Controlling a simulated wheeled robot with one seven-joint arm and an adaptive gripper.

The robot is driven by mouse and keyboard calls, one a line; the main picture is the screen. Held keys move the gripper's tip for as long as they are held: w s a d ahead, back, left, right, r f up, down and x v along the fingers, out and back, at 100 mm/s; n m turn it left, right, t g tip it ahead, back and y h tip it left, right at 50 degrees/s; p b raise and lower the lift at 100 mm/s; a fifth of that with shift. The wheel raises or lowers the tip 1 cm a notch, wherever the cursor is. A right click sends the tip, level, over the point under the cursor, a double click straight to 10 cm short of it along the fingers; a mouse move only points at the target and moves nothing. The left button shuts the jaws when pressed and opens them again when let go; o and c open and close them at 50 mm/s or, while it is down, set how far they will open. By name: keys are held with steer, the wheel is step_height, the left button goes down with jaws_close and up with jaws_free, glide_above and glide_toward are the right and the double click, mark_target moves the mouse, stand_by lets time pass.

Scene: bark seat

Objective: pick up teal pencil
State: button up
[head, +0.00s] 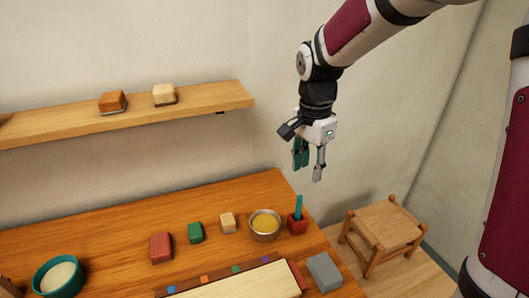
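The teal pencil (298,205) stands nearly upright in a small red holder (297,226) at the right end of the wooden table. Its lower part is hidden in the holder. My gripper (309,171) hangs above and slightly right of the pencil in the picture, pointing down, with clear space between them. Its two fingers are apart, one dark teal and one grey, and I see nothing between them.
A metal bowl of yellow contents (265,225) stands just left of the holder. A grey block (324,271) and a long pale board (240,287) lie in front. Red (161,248), green (195,232) and pale (228,222) blocks are farther left. A stool (385,228) stands right.

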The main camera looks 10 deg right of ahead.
steer(key=w+f+m, duration=0.1)
steer(key=f, duration=0.1)
steer(key=w+f+m, duration=0.1)
steer(key=w, duration=0.1)
steer(key=shift+a+f+g+p, duration=0.15)
steer(key=shift+f+g+p, duration=0.15)
steer(key=shift+f, duration=0.05)
glide_above(299, 206)
steer(key=f, duration=0.7)
steer(key=shift+w+p, duration=0.25)
steer(key=shift+p, duration=0.1)
steer(key=shift+w+f+p, duration=0.15)
steer(key=shift+f+p, duration=0.4)
steer(key=shift+f, duration=2.65)
jaws_close()
